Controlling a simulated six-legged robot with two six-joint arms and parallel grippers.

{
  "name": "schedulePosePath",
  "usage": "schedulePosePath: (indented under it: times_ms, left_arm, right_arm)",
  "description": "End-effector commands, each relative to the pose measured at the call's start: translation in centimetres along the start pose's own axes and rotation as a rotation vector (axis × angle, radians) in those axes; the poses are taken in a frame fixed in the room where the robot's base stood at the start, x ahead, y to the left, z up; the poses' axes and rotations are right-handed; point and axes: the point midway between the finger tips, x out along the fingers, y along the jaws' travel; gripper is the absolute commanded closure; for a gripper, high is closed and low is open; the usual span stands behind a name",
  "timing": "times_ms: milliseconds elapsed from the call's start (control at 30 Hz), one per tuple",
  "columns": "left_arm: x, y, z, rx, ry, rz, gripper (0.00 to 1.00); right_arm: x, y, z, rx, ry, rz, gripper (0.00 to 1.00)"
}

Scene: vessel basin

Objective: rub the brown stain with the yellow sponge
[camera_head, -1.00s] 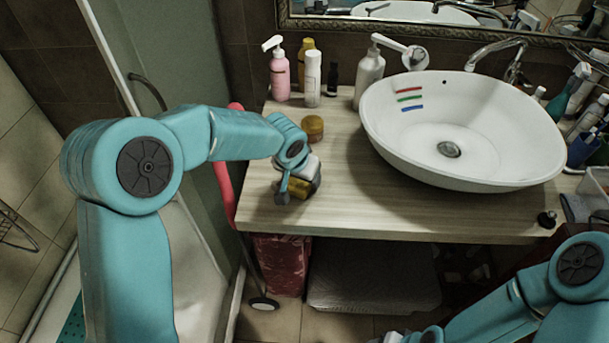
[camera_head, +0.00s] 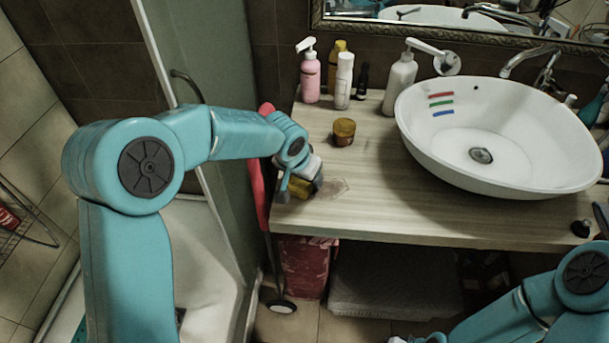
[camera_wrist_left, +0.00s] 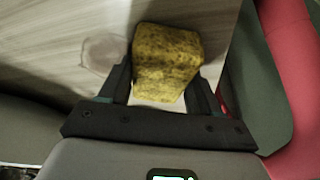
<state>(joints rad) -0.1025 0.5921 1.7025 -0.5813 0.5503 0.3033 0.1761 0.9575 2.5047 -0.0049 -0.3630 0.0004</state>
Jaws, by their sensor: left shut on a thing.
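The yellow sponge (camera_head: 298,187) is between the fingers of my left gripper (camera_head: 298,188), at the left front of the wooden counter. In the left wrist view, the shut fingers (camera_wrist_left: 158,85) hold the sponge (camera_wrist_left: 166,62) from both sides. The brown stain (camera_head: 332,188) is a faint patch on the counter just right of the sponge. In the left wrist view the stain (camera_wrist_left: 100,52) lies left of the sponge, uncovered. I cannot tell whether the sponge touches the counter.
A brown jar (camera_head: 343,131) stands behind the stain. A pink pump bottle (camera_head: 310,77) and other bottles line the back. The white basin (camera_head: 500,140) fills the right side. The counter's left edge and a red upright thing (camera_head: 262,180) are close to my gripper.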

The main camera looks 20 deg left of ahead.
Motion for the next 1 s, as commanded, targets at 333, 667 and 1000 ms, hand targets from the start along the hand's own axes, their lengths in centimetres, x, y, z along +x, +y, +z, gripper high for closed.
schedulePosePath:
  times_ms: [333,667,1000]
  left_arm:
    - [-2.6,0.0,-1.0,0.0,-0.001,0.0,0.61]
    - [-5.4,-0.2,-2.0,-0.001,0.0,0.0,0.61]
    - [-7.6,-0.5,-2.7,-0.002,0.0,0.0,0.61]
  right_arm:
    - [-1.4,-0.5,0.0,0.0,0.0,0.0,0.49]
    - [-3.1,-1.1,0.1,0.0,0.0,0.0,0.49]
    - [-4.5,-1.6,0.1,0.0,0.0,0.0,0.49]
